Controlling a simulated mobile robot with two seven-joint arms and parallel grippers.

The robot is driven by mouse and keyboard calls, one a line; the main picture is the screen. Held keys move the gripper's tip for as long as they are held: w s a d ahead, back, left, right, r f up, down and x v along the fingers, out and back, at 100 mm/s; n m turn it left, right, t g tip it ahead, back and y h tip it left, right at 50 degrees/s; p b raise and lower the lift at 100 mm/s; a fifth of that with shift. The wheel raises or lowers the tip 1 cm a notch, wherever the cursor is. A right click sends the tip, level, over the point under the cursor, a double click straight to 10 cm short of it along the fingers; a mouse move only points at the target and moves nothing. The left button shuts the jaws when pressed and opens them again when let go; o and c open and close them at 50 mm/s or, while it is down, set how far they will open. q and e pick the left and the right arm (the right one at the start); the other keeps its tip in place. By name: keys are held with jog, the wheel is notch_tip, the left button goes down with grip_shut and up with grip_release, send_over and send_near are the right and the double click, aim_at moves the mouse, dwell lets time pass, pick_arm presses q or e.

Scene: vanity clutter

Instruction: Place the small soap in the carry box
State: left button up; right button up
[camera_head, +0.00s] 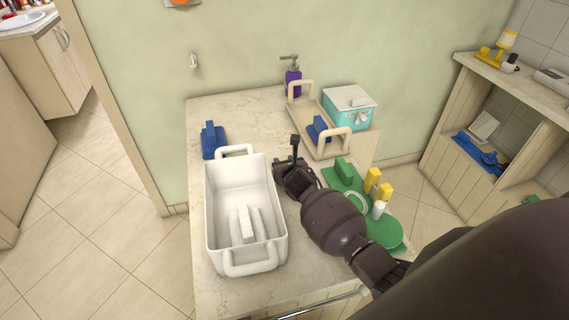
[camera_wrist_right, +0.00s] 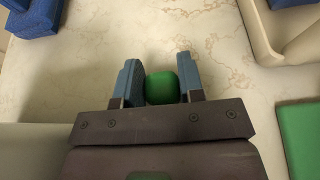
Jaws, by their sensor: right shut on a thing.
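A small green rounded block, likely the small soap (camera_wrist_right: 161,89), sits between the two blue-grey fingers of my right gripper (camera_wrist_right: 157,68), which is shut on it. In the head view my right gripper (camera_head: 287,158) is over the counter, just right of a white box with two handles, likely the carry box (camera_head: 213,216). The soap is hidden or too small to make out in the head view. A white ridged object (camera_head: 244,226) lies inside the box. My left gripper is not in view.
A beige handled tray (camera_head: 307,121) holding a blue item stands behind the gripper. A blue block (camera_head: 213,140) is behind the white box. A green tray (camera_head: 385,231) with yellow and white items lies to the right. A teal box (camera_head: 349,107) and purple pump bottle (camera_head: 292,82) stand at the back.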

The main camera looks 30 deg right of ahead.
jog(key=shift+f, duration=0.2)
jog(key=o, duration=0.9)
jog(key=shift+r, duration=0.15)
